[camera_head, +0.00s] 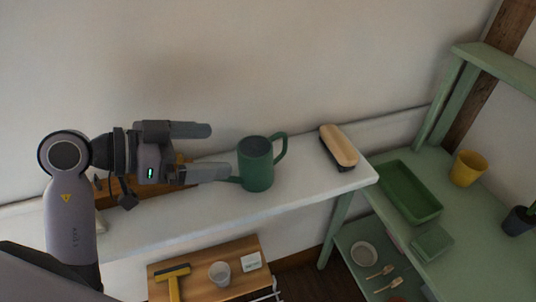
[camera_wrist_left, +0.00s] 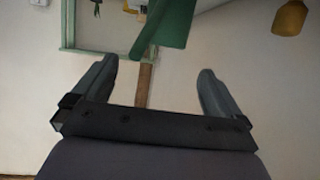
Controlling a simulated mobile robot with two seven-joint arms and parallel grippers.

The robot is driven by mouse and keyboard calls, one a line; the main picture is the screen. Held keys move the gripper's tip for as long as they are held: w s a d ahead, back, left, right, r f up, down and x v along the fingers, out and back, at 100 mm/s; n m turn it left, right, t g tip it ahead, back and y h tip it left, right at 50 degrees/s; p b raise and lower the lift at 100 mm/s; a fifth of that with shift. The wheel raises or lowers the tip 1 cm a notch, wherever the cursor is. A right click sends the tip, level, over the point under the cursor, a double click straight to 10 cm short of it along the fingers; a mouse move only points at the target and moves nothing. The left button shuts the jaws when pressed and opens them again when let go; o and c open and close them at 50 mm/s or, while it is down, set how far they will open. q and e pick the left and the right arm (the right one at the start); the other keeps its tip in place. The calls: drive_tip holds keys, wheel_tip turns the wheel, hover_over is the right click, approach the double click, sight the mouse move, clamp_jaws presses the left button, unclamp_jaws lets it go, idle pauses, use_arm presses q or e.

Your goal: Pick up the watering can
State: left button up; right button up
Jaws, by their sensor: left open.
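The green watering can (camera_head: 256,170) stands upright on the white shelf (camera_head: 310,190) in the head view. Its handle is on the right side, and a short spout shows low on its left, partly behind a fingertip. My left gripper (camera_head: 219,151) reaches in from the left, open and empty, with its fingertips just left of the can. In the left wrist view, green of the watering can (camera_wrist_left: 168,22) shows at the top, beyond the spread fingers (camera_wrist_left: 158,72). My right gripper is in neither view.
A brush (camera_head: 339,147) lies right of the can. A wooden thing (camera_head: 125,192) is partly hidden behind my left gripper. A green rack with a green tray (camera_head: 410,190) and a yellow pot (camera_head: 467,168) stands right. Below, a wooden surface (camera_head: 205,262) holds a cup (camera_head: 219,273).

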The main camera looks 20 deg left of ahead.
sight(263, 148)
use_arm(q)
drive_tip(key=shift+n, duration=0.3)
drive_tip(key=x, duration=0.7)
drive_tip(key=shift+w+a+f+b, duration=0.1)
drive_tip(key=shift+w+a+b, duration=0.05)
drive_tip(key=shift+a+b, duration=0.15)
drive_tip(key=x, duration=0.5)
drive_tip(key=shift+w+f+b, duration=0.1)
drive_tip(key=shift+f+b, duration=0.2)
drive_tip(key=shift+f, duration=0.05)
drive_tip(key=shift+r, duration=0.1)
drive_tip(key=c, duration=1.3)
